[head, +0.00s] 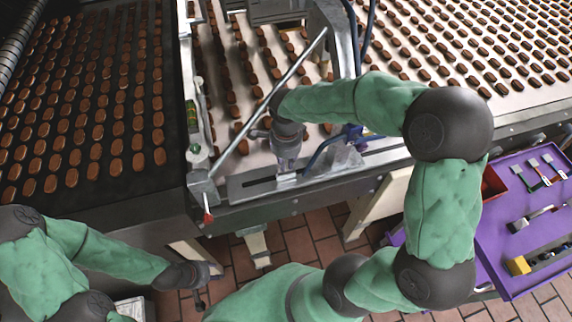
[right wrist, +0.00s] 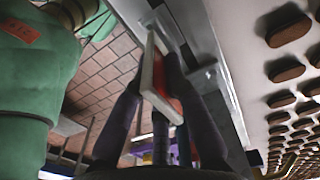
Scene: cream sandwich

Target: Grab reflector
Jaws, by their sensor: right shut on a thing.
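The reflector, a small plate with a pale edge and a red face (right wrist: 160,88), shows between the fingers of my right gripper (right wrist: 155,72) in the right wrist view. The gripper is shut on it, beside a metal rail of the conveyor. In the head view my right gripper (head: 287,166) points down at the conveyor's near edge, by a slotted metal bracket (head: 250,187); the reflector cannot be made out there. My left gripper (head: 201,290) hangs low over the floor at the lower left, away from the conveyor; its jaws are too small and dark to read.
A white belt (head: 455,45) with rows of brown biscuits runs behind, and a dark belt (head: 95,185) with more lies left. A diagonal metal rod (head: 268,100) and blue cables are close to my right gripper. A purple tool tray (head: 510,245) stands right. Tiled floor is below.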

